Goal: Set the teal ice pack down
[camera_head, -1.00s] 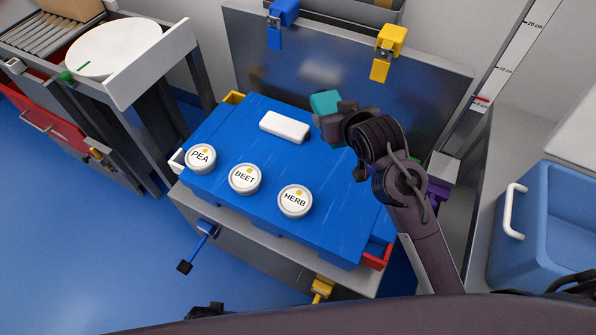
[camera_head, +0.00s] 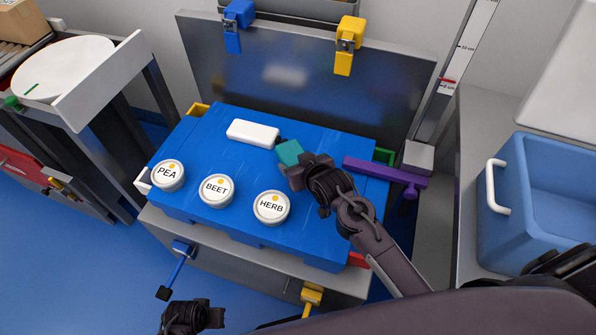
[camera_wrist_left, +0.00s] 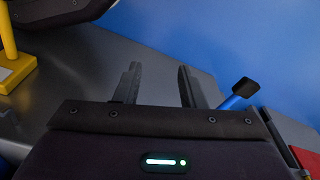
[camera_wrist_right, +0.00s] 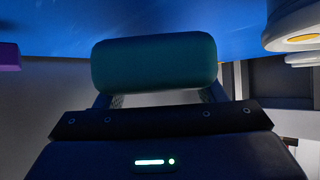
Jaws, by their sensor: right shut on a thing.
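The teal ice pack (camera_head: 289,152) is in my right gripper (camera_head: 293,164), at the far right part of the blue board in the head view. In the right wrist view the ice pack (camera_wrist_right: 154,62) spans both fingers of the shut right gripper (camera_wrist_right: 160,97). The blue board (camera_head: 235,222) is just below it; I cannot tell whether the pack touches it. A white block (camera_head: 253,133) lies on the board to the left of the pack. My left gripper (camera_wrist_left: 158,85) is open and empty, low at the front; its wrist shows in the head view (camera_head: 192,317).
Lidded tubs marked PEA (camera_head: 168,176), BEET (camera_head: 216,191) and HERB (camera_head: 271,208) stand along the board's front. A purple bar (camera_head: 385,171) is right of the pack. A steel panel with blue and yellow latches (camera_head: 345,45) rises behind. A blue tub (camera_head: 497,235) stands at right.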

